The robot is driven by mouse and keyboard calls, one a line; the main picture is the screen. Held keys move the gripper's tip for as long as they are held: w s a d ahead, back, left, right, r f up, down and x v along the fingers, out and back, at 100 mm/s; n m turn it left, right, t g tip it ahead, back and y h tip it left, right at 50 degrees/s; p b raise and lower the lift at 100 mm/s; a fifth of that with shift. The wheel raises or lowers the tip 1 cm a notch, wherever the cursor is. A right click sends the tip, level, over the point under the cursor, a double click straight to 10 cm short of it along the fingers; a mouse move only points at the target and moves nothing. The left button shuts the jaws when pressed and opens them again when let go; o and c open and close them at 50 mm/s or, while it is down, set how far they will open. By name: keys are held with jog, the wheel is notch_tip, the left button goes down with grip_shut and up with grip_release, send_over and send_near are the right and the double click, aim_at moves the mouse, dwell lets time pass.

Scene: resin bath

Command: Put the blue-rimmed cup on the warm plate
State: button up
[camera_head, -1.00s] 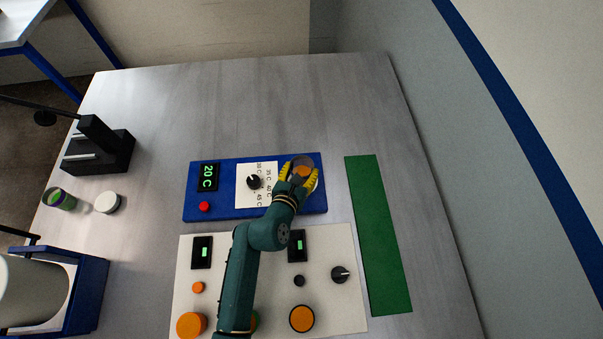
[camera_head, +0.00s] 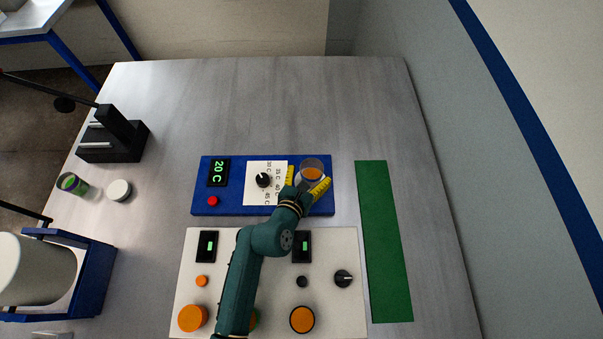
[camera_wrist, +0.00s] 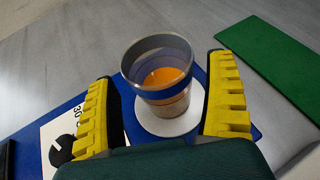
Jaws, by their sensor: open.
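A clear cup (camera_head: 312,168) with orange contents stands upright on the pale round plate (camera_wrist: 168,126) at the right end of the blue heater unit (camera_head: 240,210). In the wrist view a gap shows between each finger and the cup. The heater display reads 20 C, and its black dial (camera_head: 263,180) sits on a white scale. The cup hides part of the plate.
A white panel (camera_head: 270,260) with orange buttons and a dial lies in front of the heater. A green strip (camera_head: 384,240) lies to the right. At left are a cup with green contents (camera_head: 72,184), a white round piece (camera_head: 119,190) and a black stand (camera_head: 112,135). The table behind is clear.

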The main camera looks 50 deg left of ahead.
jog(key=p+v, duration=0.1)
jog(key=v, duration=0.9)
jog(key=shift+s, duration=0.2)
jog(key=shift+d, duration=0.1)
jog(key=w+d+r+m+t+h, duration=0.1)
jog(key=w+d+r+m+t, duration=0.1)
jog(key=w+d+r+m, duration=0.45)
jog(key=w+d+r+m+t+h, duration=0.2)
jog(key=d+r+m, duration=0.1)
jog(key=r+m, duration=0.75)
jog(key=w+d+r+m+t+h, duration=0.1)
jog(key=w+d+r+m+t, duration=0.1)
jog(key=w+d+r+m, duration=0.45)
jog(key=s+d+r+m+t+h, duration=0.1)
jog(key=s+d+r+m, duration=0.1)
jog(key=d+r+m, duration=0.2)
jog(key=s+d+r+m+t+h, duration=0.1)
jog(key=s+d+r+m+t, duration=0.1)
jog(key=d+r+m, duration=0.3)
jog(key=s+d+r+m+t+h, duration=0.1)
jog(key=s+d+r+m, duration=0.2)
jog(key=r+m, duration=0.7)
notch_tip(320, 180, up, 4)
jog(key=shift+s+d, duration=0.25)
jog(key=shift+d, duration=0.4)
